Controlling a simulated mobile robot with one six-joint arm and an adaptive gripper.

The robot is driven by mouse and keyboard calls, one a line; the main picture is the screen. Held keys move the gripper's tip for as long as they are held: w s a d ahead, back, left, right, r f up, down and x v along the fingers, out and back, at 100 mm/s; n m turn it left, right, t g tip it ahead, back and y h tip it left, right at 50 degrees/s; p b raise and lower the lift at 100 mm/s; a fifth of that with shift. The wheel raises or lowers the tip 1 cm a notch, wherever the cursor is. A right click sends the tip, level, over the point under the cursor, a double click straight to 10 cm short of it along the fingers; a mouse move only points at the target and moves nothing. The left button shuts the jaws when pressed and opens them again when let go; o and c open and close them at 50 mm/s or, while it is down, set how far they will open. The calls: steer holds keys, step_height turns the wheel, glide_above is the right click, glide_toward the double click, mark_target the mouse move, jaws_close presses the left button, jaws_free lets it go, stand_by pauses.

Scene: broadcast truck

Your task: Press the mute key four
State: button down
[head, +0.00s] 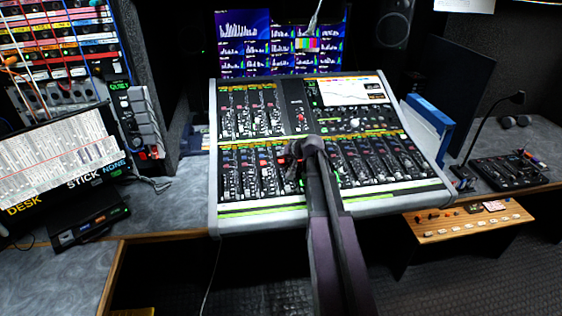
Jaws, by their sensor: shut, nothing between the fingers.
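A mixing console (212,150) stands in the middle of the desk, tilted up toward the back. It carries an upper and a lower bank of channel strips with small keys and knobs. Several small red keys show in the lower bank left of my gripper. The labels are too small to read, so I cannot tell which one is mute key four. My gripper (293,160) is shut and empty over the middle of the lower bank. It hides the strips behind it. I cannot tell whether it touches the console.
A wooden panel (440,235) with small white keys sits lower right. A gooseneck microphone (483,130) and a small black control box (508,172) stand on the right desk. A patch bay (60,45) with cables and a script screen (58,165) are left. Monitors (242,45) stand behind.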

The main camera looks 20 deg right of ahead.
mark_target(282, 166)
steer(key=shift+f, duration=0.15)
steer(key=shift+f+b, duration=0.3)
steer(key=shift+b, duration=0.1)
steer(key=shift+w+f+b, duration=0.1)
steer(key=shift+f+b, duration=0.3)
steer(key=shift+f, duration=0.05)
stand_by(0.9)
steer(key=shift+r, duration=0.15)
steer(key=shift+r+p, duration=0.8)
steer(key=shift+p, duration=0.1)
steer(key=shift+r, duration=0.1)
steer(key=shift+s+a+r+p, duration=0.1)
steer(key=shift+s+r+p, duration=0.05)
steer(key=shift+r+p, duration=0.85)
steer(key=shift+s+d+r+p, duration=0.1)
steer(key=shift+s+r+p, duration=0.1)
steer(key=shift+r+p, duration=0.8)
steer(key=shift+s+a+r+p, duration=0.1)
steer(key=shift+s+r+p, duration=0.05)
steer(key=shift+r+p, duration=0.8)
steer(key=shift+a+f, duration=0.15)
